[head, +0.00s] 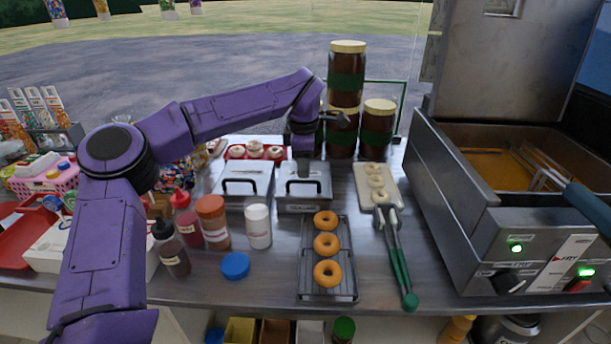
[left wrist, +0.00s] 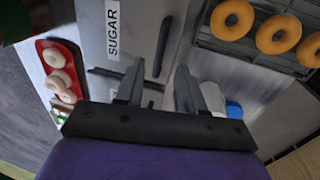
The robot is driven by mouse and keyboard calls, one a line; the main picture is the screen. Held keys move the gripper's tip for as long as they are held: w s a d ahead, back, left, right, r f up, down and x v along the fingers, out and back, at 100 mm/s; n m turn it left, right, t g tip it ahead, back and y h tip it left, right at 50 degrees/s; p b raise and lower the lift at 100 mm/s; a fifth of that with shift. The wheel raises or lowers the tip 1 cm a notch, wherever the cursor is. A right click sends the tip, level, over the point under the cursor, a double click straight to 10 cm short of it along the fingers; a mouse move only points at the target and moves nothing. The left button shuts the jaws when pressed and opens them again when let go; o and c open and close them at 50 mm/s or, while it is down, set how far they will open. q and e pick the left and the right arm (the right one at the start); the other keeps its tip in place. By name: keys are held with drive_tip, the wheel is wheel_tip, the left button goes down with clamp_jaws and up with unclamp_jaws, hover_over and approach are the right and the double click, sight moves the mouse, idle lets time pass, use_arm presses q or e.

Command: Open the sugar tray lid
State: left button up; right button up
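The sugar tray, a steel box with a flat lid (head: 320,172) and a black bar handle (head: 308,186), stands right of a similar steel tray. The lid lies shut on it. In the left wrist view the steel lid carries a SUGAR label (left wrist: 113,32) beside the black handle (left wrist: 162,47). My left gripper (head: 303,172) points down over this lid, close to the handle. In the wrist view its two fingers (left wrist: 158,88) are apart with nothing between them. I cannot tell whether they touch the lid. My right gripper is not in view.
The other lidded tray (head: 243,178) stands close on the left. A rack of doughnuts (head: 310,292) is in front, tongs (head: 396,255) to the right. Tall jars (head: 375,130) stand behind, and the fryer (head: 480,225) is at right. Bottles and a white shaker (head: 258,228) are front left.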

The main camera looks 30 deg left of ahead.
sight(304, 182)
use_arm(q)
drive_tip(key=f, duration=0.4)
drive_tip(key=shift+w+a+f, duration=0.2)
drive_tip(key=shift+w+f, duration=0.05)
drive_tip(key=shift+w, duration=0.15)
clamp_jaws()
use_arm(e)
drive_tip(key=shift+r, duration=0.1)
use_arm(q)
drive_tip(key=shift+r, duration=0.1)
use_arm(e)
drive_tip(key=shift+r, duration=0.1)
